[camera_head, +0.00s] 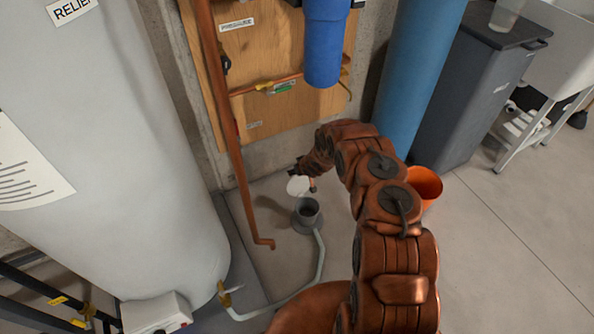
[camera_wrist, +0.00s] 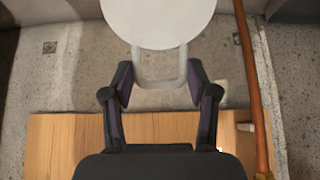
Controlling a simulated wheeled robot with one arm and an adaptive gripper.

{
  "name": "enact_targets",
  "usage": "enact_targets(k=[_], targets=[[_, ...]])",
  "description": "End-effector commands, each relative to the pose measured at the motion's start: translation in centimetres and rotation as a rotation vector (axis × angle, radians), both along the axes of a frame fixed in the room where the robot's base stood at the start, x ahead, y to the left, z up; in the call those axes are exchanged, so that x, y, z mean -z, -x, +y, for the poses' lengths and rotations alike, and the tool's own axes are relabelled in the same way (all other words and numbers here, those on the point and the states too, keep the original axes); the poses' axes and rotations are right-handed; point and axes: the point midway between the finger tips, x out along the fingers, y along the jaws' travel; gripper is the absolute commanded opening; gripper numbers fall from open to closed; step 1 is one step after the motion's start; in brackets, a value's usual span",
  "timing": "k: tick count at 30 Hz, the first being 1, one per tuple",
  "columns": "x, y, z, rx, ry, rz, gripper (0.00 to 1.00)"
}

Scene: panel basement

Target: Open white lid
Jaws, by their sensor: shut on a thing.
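The white lid (camera_head: 298,186) is a small round disc just behind and above the grey standpipe (camera_head: 307,214) on the floor. The standpipe's dark opening is uncovered. In the wrist view the lid (camera_wrist: 158,20) is a large white disc at the top, with a pale loop-shaped handle below it. My gripper (camera_wrist: 160,78) has its two dark fingers on either side of this handle and is shut on it. In the head view my gripper (camera_head: 304,178) is beside the lid, partly hidden by my arm. Whether the lid still joins the standpipe cannot be told.
A copper pipe (camera_head: 238,150) runs down left of the standpipe, beside the large white tank (camera_head: 110,140). A pale hose (camera_head: 290,298) leads from the standpipe. An orange bucket (camera_head: 427,184) and blue cylinder (camera_head: 415,70) stand right. Floor at far right is clear.

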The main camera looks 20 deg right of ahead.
Motion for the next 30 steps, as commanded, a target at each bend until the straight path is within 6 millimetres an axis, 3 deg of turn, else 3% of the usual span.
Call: enact_targets(k=[5,6,9,30], targets=[[-0.52,-0.42,-0.68,0.010,0.001,-0.010,0.00],[-0.52,-0.42,-0.68,0.010,0.001,-0.010,0.59],[-0.48,-0.39,-0.57,0.008,0.001,-0.009,0.69],[-0.50,0.21,0.25,-0.005,0.001,0.000,0.69]])
